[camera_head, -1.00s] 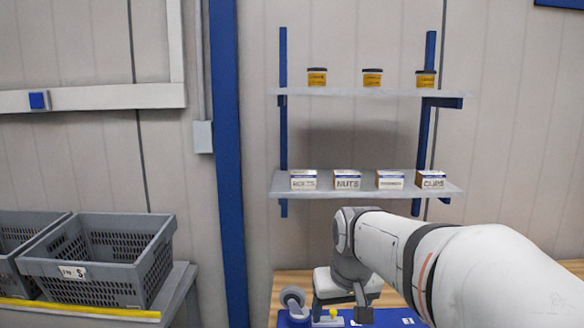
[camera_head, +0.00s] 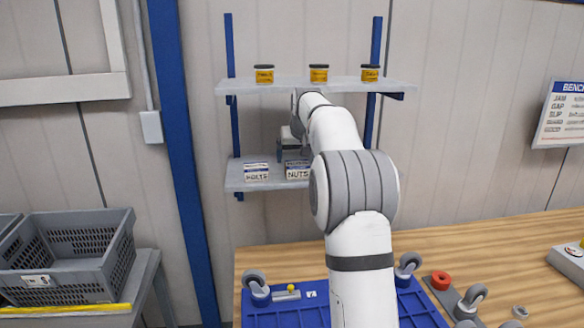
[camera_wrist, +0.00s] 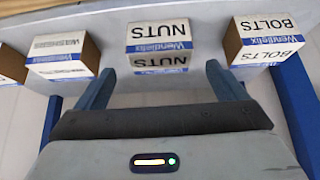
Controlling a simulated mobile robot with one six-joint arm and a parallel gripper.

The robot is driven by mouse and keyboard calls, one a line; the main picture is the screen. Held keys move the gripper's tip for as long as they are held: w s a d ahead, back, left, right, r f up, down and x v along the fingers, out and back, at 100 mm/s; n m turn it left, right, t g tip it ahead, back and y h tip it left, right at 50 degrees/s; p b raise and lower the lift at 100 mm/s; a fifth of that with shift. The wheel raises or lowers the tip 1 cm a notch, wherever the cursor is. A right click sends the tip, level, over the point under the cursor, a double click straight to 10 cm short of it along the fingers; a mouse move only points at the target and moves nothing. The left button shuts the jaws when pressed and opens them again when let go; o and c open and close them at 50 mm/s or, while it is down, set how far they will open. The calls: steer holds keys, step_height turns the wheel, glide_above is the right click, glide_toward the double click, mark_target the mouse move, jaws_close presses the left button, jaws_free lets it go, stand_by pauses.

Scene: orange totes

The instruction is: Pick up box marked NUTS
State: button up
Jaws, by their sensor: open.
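The white and blue box marked NUTS (camera_head: 297,170) stands on the lower wall shelf, right of the BOLTS box, its right side close to my arm. In the wrist view the NUTS box (camera_wrist: 158,36) appears upside down, centred just beyond the fingertips. My gripper (camera_wrist: 159,72) is open, with one blue finger toward each side of the box and gaps on both sides. I cannot tell whether the fingertips overlap the box in depth. In the head view my gripper (camera_head: 294,152) is partly hidden by my arm, at the lower shelf by the NUTS box.
The BOLTS box (camera_head: 256,172) and a WASHERS box (camera_wrist: 63,58) flank the NUTS box with gaps between. The upper shelf (camera_head: 240,87) holds yellow jars above. A wooden workbench (camera_head: 470,245) lies below. A grey crate (camera_head: 75,255) stands at left.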

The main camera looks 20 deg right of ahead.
mark_target(297, 163)
steer(key=p+x, duration=0.2)
steer(key=x, duration=0.3)
steer(key=shift+a+f, duration=0.1)
steer(key=shift+f, duration=0.15)
steer(key=shift+s, duration=0.1)
steer(key=shift+c, duration=0.2)
steer(key=shift+r, duration=0.1)
steer(key=c, duration=1.2)
